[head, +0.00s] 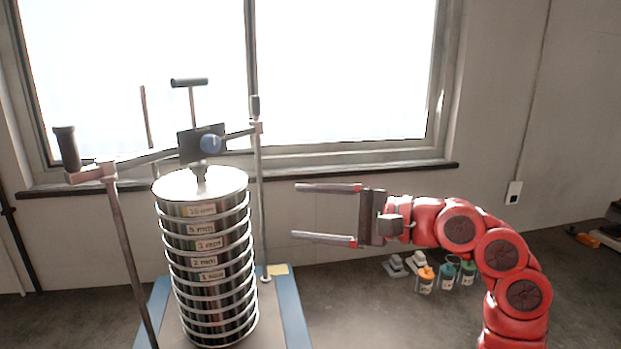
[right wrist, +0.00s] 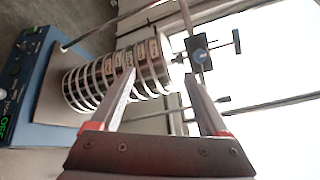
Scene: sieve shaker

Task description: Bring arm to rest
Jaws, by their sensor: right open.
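My right gripper (head: 326,215) is open and empty, held in the air to the right of the sieve stack (head: 210,262), with its fingers pointing left toward it. A clear gap shows between the fingertips and the stack. My red right arm comes in from the lower right. In the right wrist view the open fingers (right wrist: 160,100) show with the sieve stack (right wrist: 92,82) beyond them. The stack carries size labels and stands upright on the blue shaker base (head: 292,312). My left gripper is not in view.
The clamp bar (head: 150,157) crosses above the stack between upright rods (head: 258,190), with a blue knob (head: 210,143) at its middle. Several small bottles (head: 426,279) stand on the floor behind my arm. A window (head: 345,70) and sill are behind.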

